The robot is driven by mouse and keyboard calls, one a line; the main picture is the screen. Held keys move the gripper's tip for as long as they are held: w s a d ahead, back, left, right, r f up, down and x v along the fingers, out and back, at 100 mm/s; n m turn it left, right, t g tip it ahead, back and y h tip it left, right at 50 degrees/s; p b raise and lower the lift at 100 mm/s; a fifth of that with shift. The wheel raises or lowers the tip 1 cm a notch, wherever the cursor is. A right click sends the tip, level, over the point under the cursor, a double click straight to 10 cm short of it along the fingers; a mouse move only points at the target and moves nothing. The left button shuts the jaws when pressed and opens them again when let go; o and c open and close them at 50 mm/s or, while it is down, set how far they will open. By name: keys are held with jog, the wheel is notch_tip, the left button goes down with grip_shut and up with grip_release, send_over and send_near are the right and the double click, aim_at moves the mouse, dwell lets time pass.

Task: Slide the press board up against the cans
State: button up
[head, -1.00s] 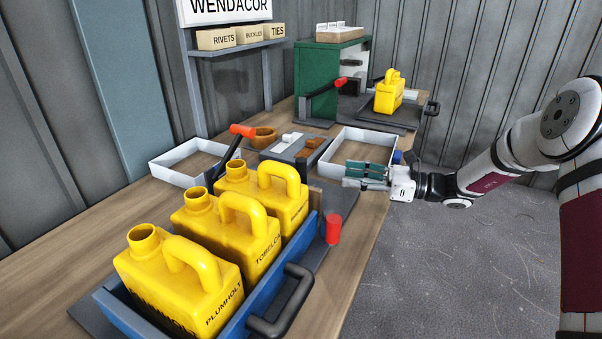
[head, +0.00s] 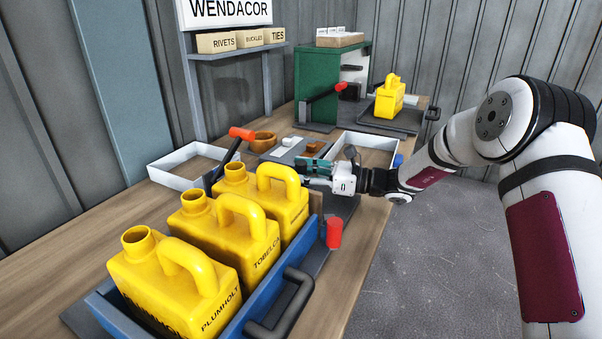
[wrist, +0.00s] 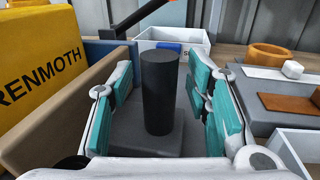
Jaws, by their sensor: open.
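Three yellow jerry cans (head: 248,235) stand in a row in a blue-walled tray (head: 245,325). The wrist view shows part of the end can, lettered RENMOTH (wrist: 38,65). A tan board (wrist: 75,98), apparently the press board, stands upright beside that can; any gap between them is hard to tell. A black upright post (wrist: 160,92) rises from a dark grey base beside the board; whether it is joined to the board is unclear. My gripper (head: 308,171) is open, with its teal-padded fingers on either side of the post in the wrist view (wrist: 163,85).
A red-handled lever (head: 242,133) rises beyond the cans. A grey tray (head: 285,154) with small blocks, a wooden bowl (head: 263,141) and white bins (head: 160,176) lie close by. A red knob (head: 334,232) and black handle (head: 290,308) edge the near side.

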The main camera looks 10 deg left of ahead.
jog(key=shift+a, duration=0.1)
grip_shut()
jog(key=s+p, duration=0.1)
jog(key=s, duration=0.1)
jog(key=s+a+p, duration=0.1)
jog(key=s, duration=0.1)
jog(key=s+a+p, duration=0.1)
jog(key=s, duration=0.2)
jog(key=shift+a+p, duration=0.25)
jog(key=shift+p, duration=0.15)
grip_release()
jog(key=d, duration=0.4)
jog(key=s+d, duration=0.1)
jog(key=d, duration=0.3)
jog(key=s+d, duration=0.1)
jog(key=d, duration=0.3)
